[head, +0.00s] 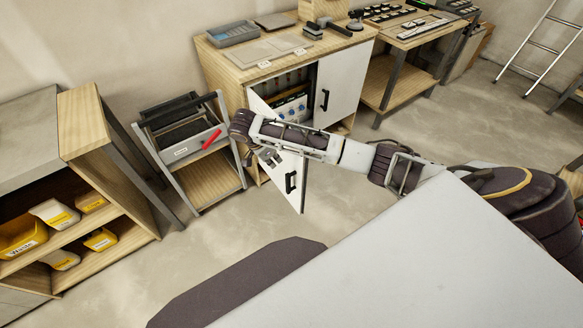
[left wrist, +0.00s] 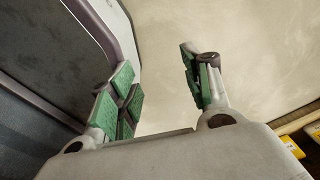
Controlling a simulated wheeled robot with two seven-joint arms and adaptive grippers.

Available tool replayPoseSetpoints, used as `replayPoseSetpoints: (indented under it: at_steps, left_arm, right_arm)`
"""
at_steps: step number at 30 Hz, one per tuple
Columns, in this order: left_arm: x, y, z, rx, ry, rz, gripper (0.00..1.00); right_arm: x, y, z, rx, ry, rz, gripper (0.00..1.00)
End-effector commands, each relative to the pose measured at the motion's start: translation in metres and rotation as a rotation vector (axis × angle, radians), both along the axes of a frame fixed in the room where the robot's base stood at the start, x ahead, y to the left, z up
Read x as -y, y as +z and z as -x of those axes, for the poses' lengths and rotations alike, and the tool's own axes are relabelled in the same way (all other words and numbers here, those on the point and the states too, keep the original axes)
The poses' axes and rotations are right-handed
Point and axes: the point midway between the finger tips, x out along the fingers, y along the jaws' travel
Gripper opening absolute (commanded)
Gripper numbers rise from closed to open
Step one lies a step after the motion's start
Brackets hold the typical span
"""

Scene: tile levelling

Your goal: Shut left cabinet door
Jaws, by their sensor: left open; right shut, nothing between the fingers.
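The wooden cabinet (head: 222,72) stands at the back middle. Its left door (head: 296,199), white with a black handle (head: 291,182), stands open and swung out toward me. The right door (head: 341,86) looks shut. My right gripper (head: 268,157) is in front of the left door, above its handle in the picture. It is shut and empty; whether it touches the door I cannot tell. The arm hides the middle of the left door. My left gripper (left wrist: 160,88) is open and empty in the left wrist view, above bare floor; it does not show in the head view.
Inside the cabinet sit blue-and-white items (head: 291,106). A grey tool cart with a red-handled item (head: 211,139) stands left of the cabinet. A shelf (head: 88,119) with yellow bins is at the far left. A workbench (head: 400,42) stands right. The floor (head: 232,232) before the door is clear.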

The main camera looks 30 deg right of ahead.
Motion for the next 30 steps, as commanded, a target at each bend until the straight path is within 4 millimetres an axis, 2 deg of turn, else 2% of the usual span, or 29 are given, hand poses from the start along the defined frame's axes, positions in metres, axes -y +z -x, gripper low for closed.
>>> replayPoseSetpoints:
  at_steps: [8, 14, 22, 30]
  left_arm:
    - [0.01, -0.002, 0.013, -0.013, 0.002, 0.011, 0.49]
    - [0.014, -0.003, 0.018, -0.02, 0.003, 0.015, 0.49]
    - [0.012, -0.005, 0.01, -0.011, 0.002, 0.012, 0.49]
    - [-0.004, -0.006, -0.005, 0.006, -0.002, -0.004, 0.49]
  right_arm:
    - [0.002, -0.006, 0.0, -0.001, 0.0, 0.001, 0.0]
    - [0.009, -0.022, 0.0, -0.001, -0.002, 0.002, 0.0]
    - [0.022, -0.054, -0.001, -0.001, 0.0, 0.001, 0.0]
    - [0.035, -0.087, -0.002, -0.001, -0.002, 0.002, 0.0]
